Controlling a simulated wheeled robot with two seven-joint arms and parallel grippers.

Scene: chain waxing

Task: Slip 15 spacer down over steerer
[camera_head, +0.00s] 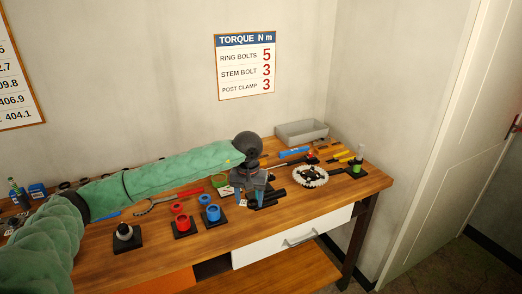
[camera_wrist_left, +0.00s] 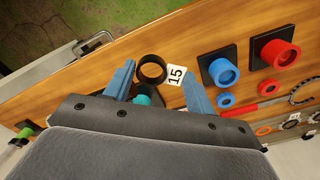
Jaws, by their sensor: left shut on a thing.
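My left gripper (camera_head: 254,198) points down over the workbench, its blue fingers reaching toward the bench top. In the left wrist view, my left gripper (camera_wrist_left: 158,88) has a black ring-shaped spacer (camera_wrist_left: 139,76) with a white "15" tag (camera_wrist_left: 176,75) between its fingers, and it is shut on the spacer. A teal round part (camera_wrist_left: 148,95) shows just below the ring, partly hidden by the gripper; I cannot tell whether they touch. I cannot tell for sure which post is the steerer. My right gripper is not in view.
A blue cup (camera_head: 212,214) and a red cup (camera_head: 183,223) stand on black bases left of the gripper. A dark post (camera_head: 124,232) stands farther left. The front bench edge is clear.

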